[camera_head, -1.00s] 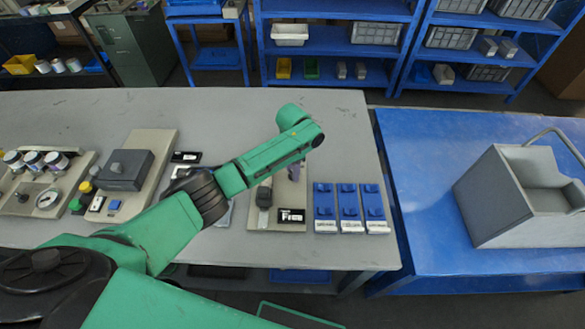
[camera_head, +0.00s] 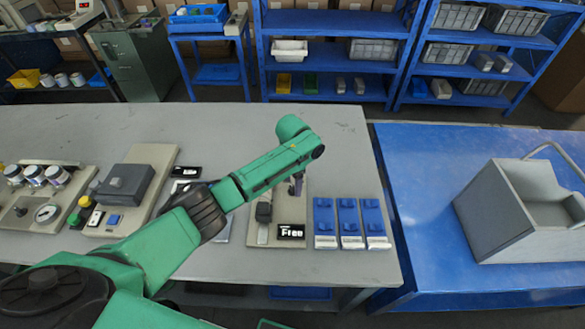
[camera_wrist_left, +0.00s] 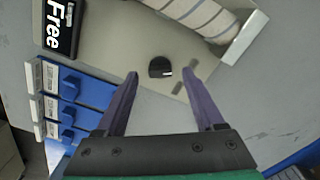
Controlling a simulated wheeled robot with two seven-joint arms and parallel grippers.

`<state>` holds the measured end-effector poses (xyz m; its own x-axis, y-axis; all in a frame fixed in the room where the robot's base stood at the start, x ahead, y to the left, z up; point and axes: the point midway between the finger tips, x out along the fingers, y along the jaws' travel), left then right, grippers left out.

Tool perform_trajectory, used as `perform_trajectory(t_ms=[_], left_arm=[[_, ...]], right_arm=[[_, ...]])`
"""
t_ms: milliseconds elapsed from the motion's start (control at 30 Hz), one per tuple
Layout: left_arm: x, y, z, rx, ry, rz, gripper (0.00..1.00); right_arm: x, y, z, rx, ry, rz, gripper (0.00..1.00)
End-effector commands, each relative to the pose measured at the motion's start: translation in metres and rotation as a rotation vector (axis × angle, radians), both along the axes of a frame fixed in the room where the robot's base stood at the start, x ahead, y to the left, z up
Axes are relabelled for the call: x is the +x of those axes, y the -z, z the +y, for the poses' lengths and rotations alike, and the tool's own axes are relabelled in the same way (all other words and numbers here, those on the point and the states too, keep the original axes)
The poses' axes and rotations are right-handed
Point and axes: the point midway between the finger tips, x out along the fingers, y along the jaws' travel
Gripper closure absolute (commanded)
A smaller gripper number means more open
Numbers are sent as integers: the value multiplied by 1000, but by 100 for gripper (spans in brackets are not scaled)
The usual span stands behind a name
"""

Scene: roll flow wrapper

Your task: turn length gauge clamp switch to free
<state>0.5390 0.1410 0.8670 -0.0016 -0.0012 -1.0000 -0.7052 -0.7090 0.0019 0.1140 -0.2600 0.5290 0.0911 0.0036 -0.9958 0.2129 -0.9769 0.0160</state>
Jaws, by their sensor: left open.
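In the head view the left gripper (camera_head: 297,186) is over the board and the knob is hidden. My right gripper is not in view.
A striped roll (camera_wrist_left: 200,14) lies in a pale holder beside the knob. Several blue blocks (camera_head: 350,222) stand right of the board. A grey box device (camera_head: 125,184) is to the left. A grey bin (camera_head: 515,210) stands on the blue table. The grey table's back is clear.

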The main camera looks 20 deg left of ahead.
Motion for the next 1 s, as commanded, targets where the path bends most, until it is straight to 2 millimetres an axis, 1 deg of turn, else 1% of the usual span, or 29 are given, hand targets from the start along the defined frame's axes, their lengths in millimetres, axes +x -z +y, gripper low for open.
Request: perform_trajectory(t_ms=[33, 67, 300, 433, 500, 600, 1000], left_arm=[[1, -12, 0, -1, 1, -5, 30], [1, -19, 0, -1, 0, -6, 30], [1, -89, 0, -1, 0, -8, 30], [1, -117, 0, -1, 0, -6, 30], [1, -125, 0, 1, -1, -4, 30], [0, -130, 0, 1, -1, -3, 30], [0, -130, 0, 1, -1, -3, 30]], right_arm=[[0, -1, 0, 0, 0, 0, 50], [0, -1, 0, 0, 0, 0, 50], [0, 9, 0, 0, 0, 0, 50], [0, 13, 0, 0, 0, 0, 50], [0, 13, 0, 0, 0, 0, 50], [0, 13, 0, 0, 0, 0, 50], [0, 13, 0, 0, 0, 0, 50]])
